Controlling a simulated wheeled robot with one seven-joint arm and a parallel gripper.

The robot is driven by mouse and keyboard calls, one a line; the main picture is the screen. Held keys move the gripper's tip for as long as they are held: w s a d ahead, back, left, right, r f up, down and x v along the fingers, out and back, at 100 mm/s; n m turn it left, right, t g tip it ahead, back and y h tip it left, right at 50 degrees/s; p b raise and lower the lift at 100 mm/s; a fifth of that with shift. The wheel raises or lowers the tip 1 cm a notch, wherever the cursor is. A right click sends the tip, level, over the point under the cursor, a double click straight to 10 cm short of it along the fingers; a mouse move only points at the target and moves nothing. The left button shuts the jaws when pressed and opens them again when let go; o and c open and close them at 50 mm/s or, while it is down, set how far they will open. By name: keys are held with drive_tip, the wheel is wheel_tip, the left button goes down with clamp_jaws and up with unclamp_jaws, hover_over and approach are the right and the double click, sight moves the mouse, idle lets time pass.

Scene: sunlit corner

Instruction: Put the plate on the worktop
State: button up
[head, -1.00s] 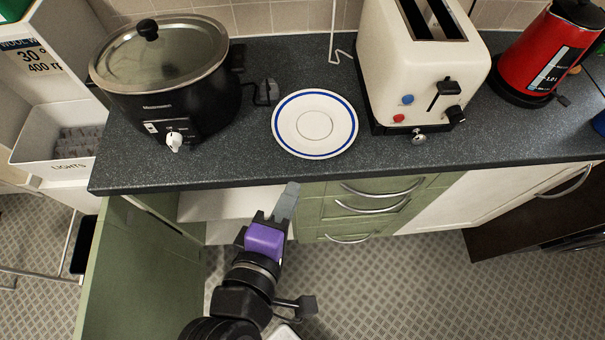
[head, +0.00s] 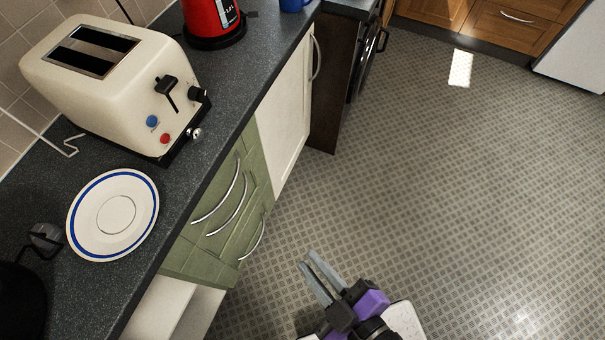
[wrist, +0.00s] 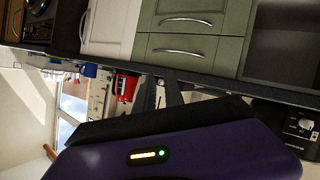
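The plate (head: 114,215), white with a blue ring near its rim, lies flat on the dark speckled worktop (head: 190,150) in the head view. It sits in front of the toaster. My gripper (head: 309,264) is over the floor, to the right of the green drawers and apart from the plate. Its two grey fingers are parted with nothing between them. In the wrist view I do not make out the plate.
A cream toaster (head: 110,85) and a red kettle (head: 212,18) stand on the worktop. Green drawers (head: 225,215) with curved handles are below the edge. The tiled floor (head: 450,190) is clear.

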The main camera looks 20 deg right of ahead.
drive_tip(key=s+d+r+m+h, duration=0.1)
drive_tip(key=s+d+r+m, duration=0.1)
drive_tip(key=d+m, duration=0.1)
drive_tip(key=s+d+r+m+t+h, duration=0.1)
drive_tip(key=s+d+r+m, duration=0.1)
drive_tip(key=d, duration=0.4)
drive_tip(key=s+d+r+m+h, duration=0.2)
drive_tip(key=s+d+m, duration=0.1)
drive_tip(key=d, duration=0.2)
drive_tip(key=shift+d+m+t, duration=0.2)
drive_tip(key=shift+m+t, duration=0.2)
drive_tip(key=shift+s+a, duration=0.1)
drive_tip(key=shift+a, duration=0.05)
